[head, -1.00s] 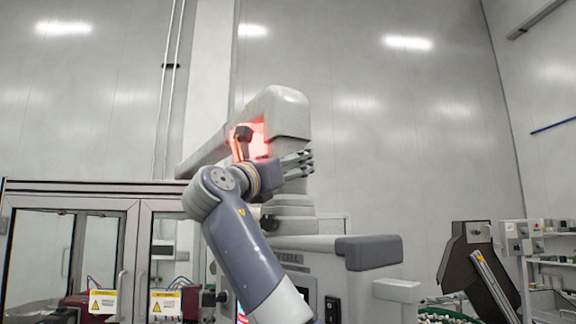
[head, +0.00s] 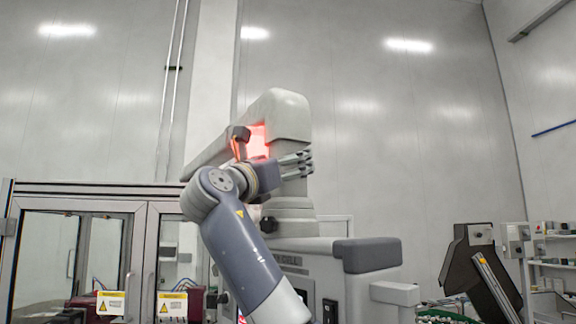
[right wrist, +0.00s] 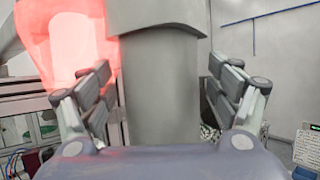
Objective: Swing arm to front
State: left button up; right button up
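The grey swing arm (head: 282,108) of the machine reaches out to the left from the top of its column, with a red glowing part (head: 258,142) beneath it. My right gripper (head: 298,163) is in front of the column, just below the swing arm's thick end. In the right wrist view my right gripper (right wrist: 160,95) is open, its fingers wide apart. A grey upright part (right wrist: 160,85) of the machine shows between the fingers, with a visible gap on each side. The red glowing part (right wrist: 75,40) shows at upper left there. My left gripper is not in view.
A glazed cabinet (head: 90,188) with yellow warning labels stands at the left. The machine's body has a dark padded edge (head: 368,254) at the right. A dark tilted chute (head: 475,262) and shelves stand farther right. The space above the swing arm is clear.

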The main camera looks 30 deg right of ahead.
jog(key=shift+a+f, duration=0.1)
jog(key=shift+a, duration=0.2)
jog(key=v, duration=1.1)
jog(key=shift+s+f, duration=0.15)
jog(key=shift+s, duration=0.1)
